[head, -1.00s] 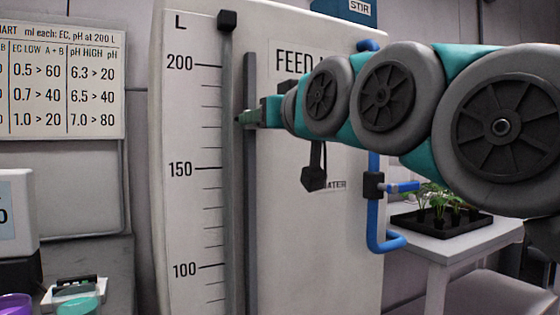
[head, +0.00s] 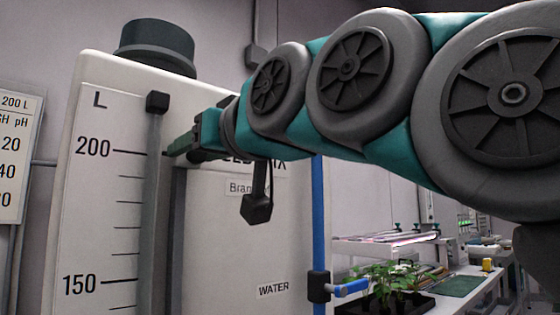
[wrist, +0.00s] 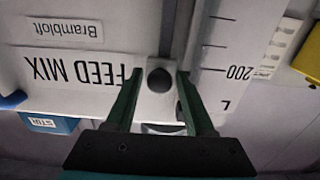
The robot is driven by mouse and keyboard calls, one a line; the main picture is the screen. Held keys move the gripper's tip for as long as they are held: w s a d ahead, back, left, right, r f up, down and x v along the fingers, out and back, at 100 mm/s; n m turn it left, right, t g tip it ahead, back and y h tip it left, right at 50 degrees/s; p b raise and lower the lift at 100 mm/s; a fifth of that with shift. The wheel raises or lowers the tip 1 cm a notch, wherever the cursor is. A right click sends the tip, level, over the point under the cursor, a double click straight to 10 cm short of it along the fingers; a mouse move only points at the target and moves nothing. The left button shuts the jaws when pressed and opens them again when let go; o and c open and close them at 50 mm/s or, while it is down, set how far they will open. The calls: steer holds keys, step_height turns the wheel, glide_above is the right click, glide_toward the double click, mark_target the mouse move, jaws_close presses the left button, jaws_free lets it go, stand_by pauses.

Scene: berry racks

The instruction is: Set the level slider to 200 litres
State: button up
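The white feed mix tank (head: 105,75) carries a litre scale with 200 (head: 93,147) and 150 marks. A grey sight tube (head: 149,215) with a black cap stands beside the scale. A dark rail (head: 178,240) runs upright to its right. My gripper (head: 172,152) is at the rail's upper part, about level with the 200 mark. In the wrist view, which is upside down, a dark round knob (wrist: 159,80) on a pale plate lies between my gripper's fingers (wrist: 157,78), with gaps on both sides. The knob is hidden in the head view.
A blue pipe (head: 318,215) with a black valve runs down the tank's right side. A bench with potted plants (head: 388,280) stands at right. A chart (head: 15,155) hangs at left. The blue STIR box (wrist: 48,124) shows in the wrist view.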

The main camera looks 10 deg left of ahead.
steer(key=shift+o, duration=0.8)
steer(key=shift+d+r, duration=0.15)
steer(key=shift+r, duration=0.05)
steer(key=shift+f, duration=0.1)
steer(key=shift+b+v, duration=0.65)
steer(key=shift+v, duration=3.2)
